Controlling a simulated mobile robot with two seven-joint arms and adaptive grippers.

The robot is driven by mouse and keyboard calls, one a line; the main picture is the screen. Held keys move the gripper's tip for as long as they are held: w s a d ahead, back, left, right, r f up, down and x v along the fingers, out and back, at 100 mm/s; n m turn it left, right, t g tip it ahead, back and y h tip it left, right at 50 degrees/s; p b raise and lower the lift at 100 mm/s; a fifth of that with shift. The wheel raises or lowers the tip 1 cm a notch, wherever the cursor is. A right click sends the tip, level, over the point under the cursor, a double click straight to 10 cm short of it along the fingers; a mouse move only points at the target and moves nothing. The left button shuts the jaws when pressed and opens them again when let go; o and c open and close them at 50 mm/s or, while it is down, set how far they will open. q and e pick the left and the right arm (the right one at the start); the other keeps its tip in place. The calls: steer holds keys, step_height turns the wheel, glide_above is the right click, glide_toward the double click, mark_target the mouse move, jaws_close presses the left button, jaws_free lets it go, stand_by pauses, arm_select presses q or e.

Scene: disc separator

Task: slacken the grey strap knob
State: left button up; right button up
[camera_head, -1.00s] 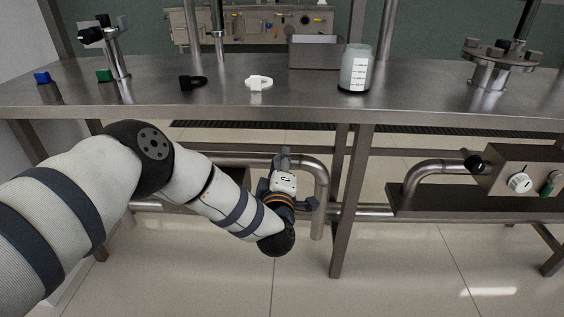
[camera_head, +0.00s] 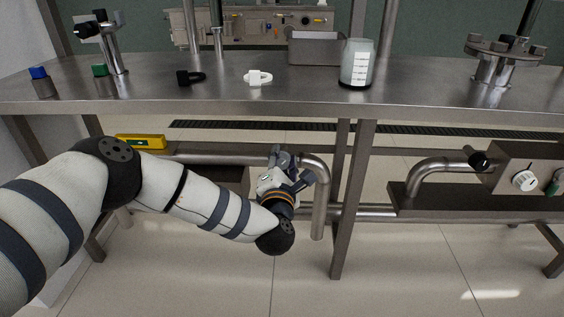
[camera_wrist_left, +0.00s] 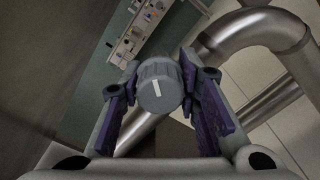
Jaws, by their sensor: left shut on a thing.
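The grey strap knob (camera_wrist_left: 159,87) shows in the left wrist view as a ribbed round knob with a white pointer line on its face. My left gripper (camera_wrist_left: 165,95) has its two purple-padded fingers on either side of the knob and is shut on it. In the head view my left gripper (camera_head: 284,168) is below the table's front edge, by the bend of a steel pipe (camera_head: 318,190). The knob is mostly hidden there by the gripper. My right gripper is not in view.
The steel table (camera_head: 300,92) carries a black clip (camera_head: 190,77), a white clip (camera_head: 258,77), a jar (camera_head: 356,65) and a metal bin (camera_head: 316,48). A yellow box (camera_head: 140,141) sits under the table at left. A panel with a white dial (camera_head: 523,180) is at right.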

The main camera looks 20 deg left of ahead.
arm_select(q)
steer(key=n+b, duration=0.2)
steer(key=n, duration=0.3)
steer(key=shift+f, duration=0.15)
steer(key=shift+n+b, duration=0.6)
steer(key=shift+n, duration=1)
steer(key=o, duration=1.2)
steer(key=v, duration=1.2)
steer(key=shift+r, duration=0.2)
